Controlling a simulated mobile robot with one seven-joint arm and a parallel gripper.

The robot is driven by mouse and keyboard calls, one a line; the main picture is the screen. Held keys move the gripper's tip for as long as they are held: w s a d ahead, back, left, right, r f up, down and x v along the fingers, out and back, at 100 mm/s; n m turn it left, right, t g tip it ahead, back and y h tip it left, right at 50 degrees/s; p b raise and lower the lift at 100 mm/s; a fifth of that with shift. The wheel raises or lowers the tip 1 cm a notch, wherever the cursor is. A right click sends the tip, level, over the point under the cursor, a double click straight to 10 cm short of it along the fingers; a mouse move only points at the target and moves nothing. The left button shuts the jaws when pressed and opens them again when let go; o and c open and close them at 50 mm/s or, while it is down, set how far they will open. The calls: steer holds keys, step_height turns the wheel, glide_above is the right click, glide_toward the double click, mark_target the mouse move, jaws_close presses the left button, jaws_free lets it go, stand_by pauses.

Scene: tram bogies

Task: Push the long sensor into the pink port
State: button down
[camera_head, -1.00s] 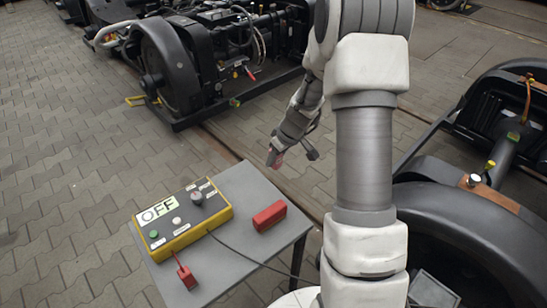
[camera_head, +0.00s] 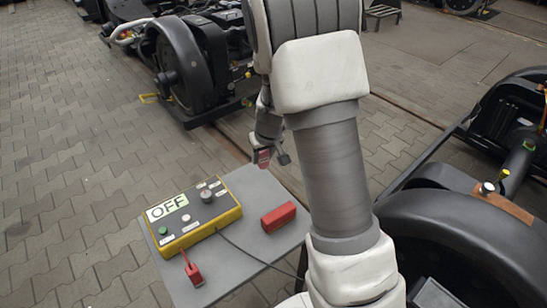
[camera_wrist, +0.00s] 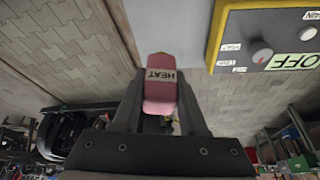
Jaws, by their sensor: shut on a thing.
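My gripper (camera_wrist: 161,76) is shut on a pinkish-red block with a white label reading HEAT (camera_wrist: 160,98). In the head view my gripper (camera_head: 266,150) hangs above the far edge of the grey table, with the red end of the held block (camera_head: 263,159) showing. I cannot tell the block's full length, as its far end points away in the wrist view. A red block (camera_head: 278,217) lies on the table at the right. A small red piece with a thin stem (camera_head: 194,272) lies at the front left. I cannot make out a pink port in any view.
The grey table (camera_head: 238,268) carries a yellow control box (camera_head: 228,217) reading OFF, with a cable running from it. Black bogies stand at the upper left (camera_head: 190,65) and the right (camera_head: 450,240). Paved floor (camera_head: 70,150) is clear at the left.

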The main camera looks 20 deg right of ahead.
steer(key=shift+a+r+m, duration=0.3)
steer(key=shift+a+r, duration=0.1)
steer(key=shift+a, duration=0.2)
steer(key=shift+a+r+m, duration=0.3)
steer(key=shift+a+r, duration=0.05)
steer(key=shift+a, duration=0.2)
steer(key=shift+s, duration=0.2)
